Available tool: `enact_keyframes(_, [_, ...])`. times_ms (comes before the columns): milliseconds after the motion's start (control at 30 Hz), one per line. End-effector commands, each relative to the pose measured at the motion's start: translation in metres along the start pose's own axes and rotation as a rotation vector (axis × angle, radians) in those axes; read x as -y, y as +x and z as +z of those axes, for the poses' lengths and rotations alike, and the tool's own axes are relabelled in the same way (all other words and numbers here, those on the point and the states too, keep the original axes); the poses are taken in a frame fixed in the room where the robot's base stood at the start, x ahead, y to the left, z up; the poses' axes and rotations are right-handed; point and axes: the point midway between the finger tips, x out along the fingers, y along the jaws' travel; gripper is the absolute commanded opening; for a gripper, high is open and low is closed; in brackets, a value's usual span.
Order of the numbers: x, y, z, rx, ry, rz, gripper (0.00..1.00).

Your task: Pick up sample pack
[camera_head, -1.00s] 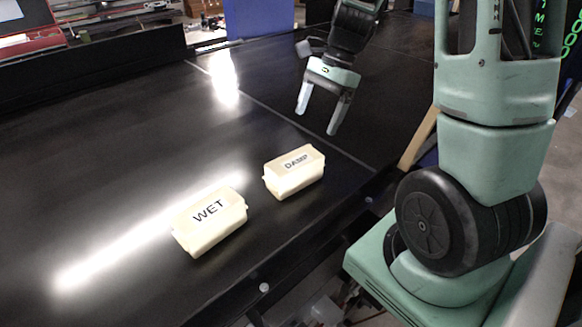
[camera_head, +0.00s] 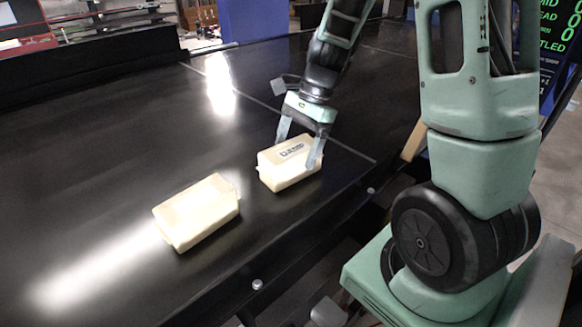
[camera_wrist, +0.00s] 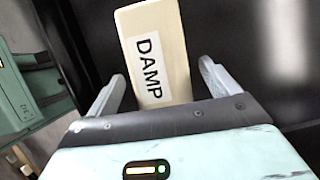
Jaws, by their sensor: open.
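A cream sample pack labelled DAMP (camera_head: 272,172) lies on the black conveyor belt. It shows close up in the wrist view (camera_wrist: 147,25), its label facing up. My gripper (camera_head: 298,150) is open above this pack, with one finger at each side in the head view. In the wrist view the near end of the pack reaches between my open fingers (camera_wrist: 161,74), with a gap visible on both sides. Whether a finger touches it cannot be told. A second cream pack (camera_head: 197,212) lies to the left and nearer the camera; no label is readable on it now.
The black belt (camera_head: 110,150) is bare to the left and behind the packs. Its front edge with a rail runs just to the right of them. A blue panel (camera_head: 258,18) stands at the back. A dark screen with green text (camera_head: 552,45) is at the right.

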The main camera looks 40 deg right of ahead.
Motion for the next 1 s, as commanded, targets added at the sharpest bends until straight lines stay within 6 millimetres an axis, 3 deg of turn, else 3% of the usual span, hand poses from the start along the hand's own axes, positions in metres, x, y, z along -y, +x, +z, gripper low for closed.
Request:
enact_keyframes(33, [0.000,0.012,-0.001,0.000,-0.001,0.000,0.87])
enact_keyframes(200, [0.000,0.033,0.000,0.001,-0.001,0.001,0.87])
enact_keyframes(533, [0.000,0.037,0.002,0.000,0.000,0.000,0.87])
enact_keyframes(567, [0.000,0.037,0.002,0.000,0.000,0.000,0.82])
enact_keyframes(767, [0.000,0.036,0.002,0.000,0.001,0.000,0.26])
enact_keyframes(1000, [0.001,0.035,0.002,0.000,0.000,-0.001,0.24])
